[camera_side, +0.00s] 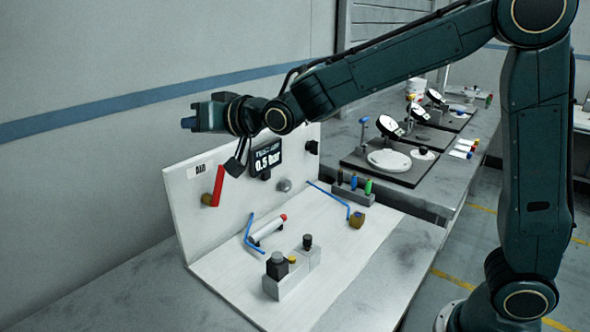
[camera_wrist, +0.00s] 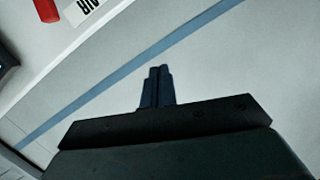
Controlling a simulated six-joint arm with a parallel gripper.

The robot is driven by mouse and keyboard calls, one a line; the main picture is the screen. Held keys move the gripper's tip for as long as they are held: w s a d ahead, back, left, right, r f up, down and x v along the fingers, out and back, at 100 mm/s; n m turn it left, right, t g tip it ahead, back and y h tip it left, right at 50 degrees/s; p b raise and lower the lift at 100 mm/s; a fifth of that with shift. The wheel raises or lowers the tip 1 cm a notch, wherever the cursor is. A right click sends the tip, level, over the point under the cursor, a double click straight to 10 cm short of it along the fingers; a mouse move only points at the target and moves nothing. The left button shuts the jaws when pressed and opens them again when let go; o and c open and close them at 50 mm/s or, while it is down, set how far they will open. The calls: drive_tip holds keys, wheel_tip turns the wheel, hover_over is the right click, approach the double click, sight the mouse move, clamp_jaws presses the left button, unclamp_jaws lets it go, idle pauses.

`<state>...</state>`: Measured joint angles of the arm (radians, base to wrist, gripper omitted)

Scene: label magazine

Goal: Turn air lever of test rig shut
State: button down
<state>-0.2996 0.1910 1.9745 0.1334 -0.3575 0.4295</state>
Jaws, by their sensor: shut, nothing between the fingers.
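The air lever (camera_side: 218,186) is a red handle on a brass-coloured valve at the left of the test rig's white upright panel (camera_side: 236,208). It stands nearly upright, under a label reading "AIR" (camera_side: 201,170). In the wrist view a red end, likely the lever (camera_wrist: 46,10), shows at the top left beside the label (camera_wrist: 84,9). My gripper (camera_side: 188,123) is above the panel's top edge in the side view, apart from the lever, pointing left. In the wrist view its two dark fingers (camera_wrist: 158,72) are together, with nothing between them.
A black display (camera_side: 266,158) reading 0.5 bar sits on the panel. Blue tubes (camera_side: 249,236), a cylinder and a grey block with knobs (camera_side: 290,274) occupy the white base. Dial-gauge stands (camera_side: 390,127) stand on the bench behind. The wall is at the left.

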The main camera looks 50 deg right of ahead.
drive_tip(key=s+a+r+n+t+h, duration=0.1)
drive_tip(key=s+a+r+n+h, duration=0.15)
drive_tip(key=s+n, duration=0.4)
drive_tip(key=s+a+r+n+h, duration=0.2)
drive_tip(key=s+n+h, duration=0.25)
drive_tip(key=n, duration=0.25)
wheel_tip(320, 180, down, 16)
drive_tip(key=shift+d+r+y, duration=0.2)
drive_tip(key=shift+d+y, duration=0.1)
drive_tip(key=shift+w, duration=0.15)
drive_tip(key=w+d+f, duration=0.2)
drive_tip(key=w+d, duration=0.4)
drive_tip(key=w, duration=0.3)
drive_tip(key=shift+w+f, duration=0.15)
drive_tip(key=shift+w, duration=0.1)
idle(0.5)
